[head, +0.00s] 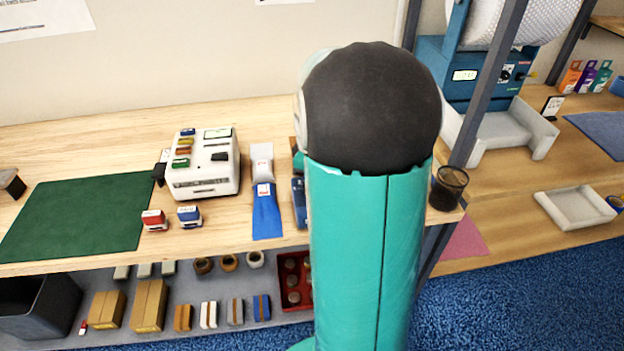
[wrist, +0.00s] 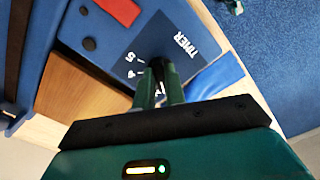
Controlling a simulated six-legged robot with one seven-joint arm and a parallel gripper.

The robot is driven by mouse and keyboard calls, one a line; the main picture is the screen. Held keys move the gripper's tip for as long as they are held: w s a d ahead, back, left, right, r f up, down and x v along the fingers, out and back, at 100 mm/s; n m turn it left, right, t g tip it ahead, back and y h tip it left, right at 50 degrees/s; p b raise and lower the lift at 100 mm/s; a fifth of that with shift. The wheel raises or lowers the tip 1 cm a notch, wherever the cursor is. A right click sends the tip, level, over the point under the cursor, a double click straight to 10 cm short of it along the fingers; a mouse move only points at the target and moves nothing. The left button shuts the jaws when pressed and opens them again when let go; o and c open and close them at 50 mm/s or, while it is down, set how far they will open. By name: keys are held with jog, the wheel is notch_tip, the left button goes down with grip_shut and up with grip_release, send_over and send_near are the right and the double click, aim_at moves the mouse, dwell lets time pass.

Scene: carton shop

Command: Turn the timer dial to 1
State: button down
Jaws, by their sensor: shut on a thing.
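The blue timer panel (wrist: 100,50) with its white TIMER label fills the top middle of the wrist view. The black timer dial (wrist: 158,66) sits on it, with printed numbers such as 5 and 4 beside it. My gripper (wrist: 159,78) is shut on the dial, its green fingers either side of it. The fingers hide part of the scale, so I cannot tell which number the dial points at. In the head view my arm covers most of the blue device (head: 299,203), and my gripper is hidden there.
A red part (wrist: 119,9) is on the panel near the dial. Left of my arm in the head view stand a white label machine (head: 205,178), a blue-and-white strip (head: 265,215) and small stamps (head: 189,216). A black mesh cup (head: 449,188) stands close on the right.

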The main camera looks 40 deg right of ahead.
jog(key=shift+w+n, duration=0.1)
jog(key=shift+n, duration=1.6)
jog(key=c, duration=1.5)
grip_release()
jog(key=shift+o, duration=0.2)
notch_tip(320, 180, up, 14)
